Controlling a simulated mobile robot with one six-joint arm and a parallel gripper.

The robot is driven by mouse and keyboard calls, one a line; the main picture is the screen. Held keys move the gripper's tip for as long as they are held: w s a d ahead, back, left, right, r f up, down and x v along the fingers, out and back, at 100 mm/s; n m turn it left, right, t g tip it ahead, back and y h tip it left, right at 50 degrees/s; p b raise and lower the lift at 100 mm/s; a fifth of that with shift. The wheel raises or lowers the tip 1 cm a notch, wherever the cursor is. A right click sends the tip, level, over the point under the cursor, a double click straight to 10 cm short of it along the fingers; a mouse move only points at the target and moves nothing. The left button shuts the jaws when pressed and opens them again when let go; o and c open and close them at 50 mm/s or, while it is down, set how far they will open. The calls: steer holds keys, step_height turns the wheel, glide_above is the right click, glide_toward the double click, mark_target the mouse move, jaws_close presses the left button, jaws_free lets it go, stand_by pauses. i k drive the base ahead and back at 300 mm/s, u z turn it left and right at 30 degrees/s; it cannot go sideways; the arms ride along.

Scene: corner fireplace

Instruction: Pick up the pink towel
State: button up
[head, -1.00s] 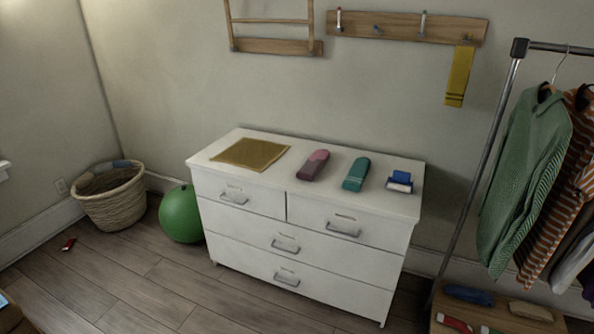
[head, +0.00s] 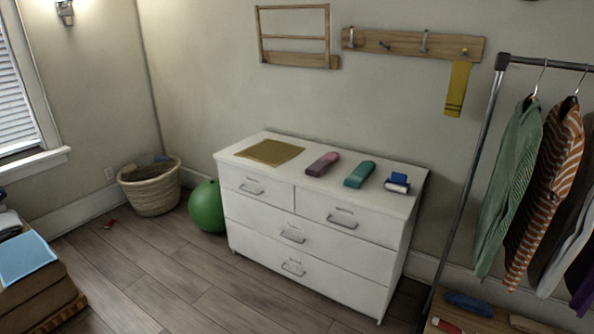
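A pink and mauve rolled item (head: 322,164), which looks like the pink towel, lies on top of the white dresser (head: 240,161). A teal rolled item (head: 359,174) lies to its right, apart from it. A flat mustard cloth (head: 270,152) lies to its left. My gripper is not in view.
A blue and white item (head: 397,183) sits at the dresser's right end. A green ball (head: 207,207) and a wicker basket (head: 150,190) stand left of the dresser. A clothes rack (head: 484,150) stands at right. The wood floor in front is mostly clear.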

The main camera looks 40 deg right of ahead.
mark_target(322, 165)
steer(key=u, duration=0.15)
steer(key=k, duration=0.6)
steer(key=u, duration=0.6)
steer(key=i, duration=2.25)
steer(key=z, duration=0.5)
steer(key=i, duration=0.8)
steer(key=z, duration=0.55)
steer(key=i, duration=0.65)
steer(key=z, duration=0.9)
steer(key=i, duration=0.5)
steer(key=z, duration=0.1)
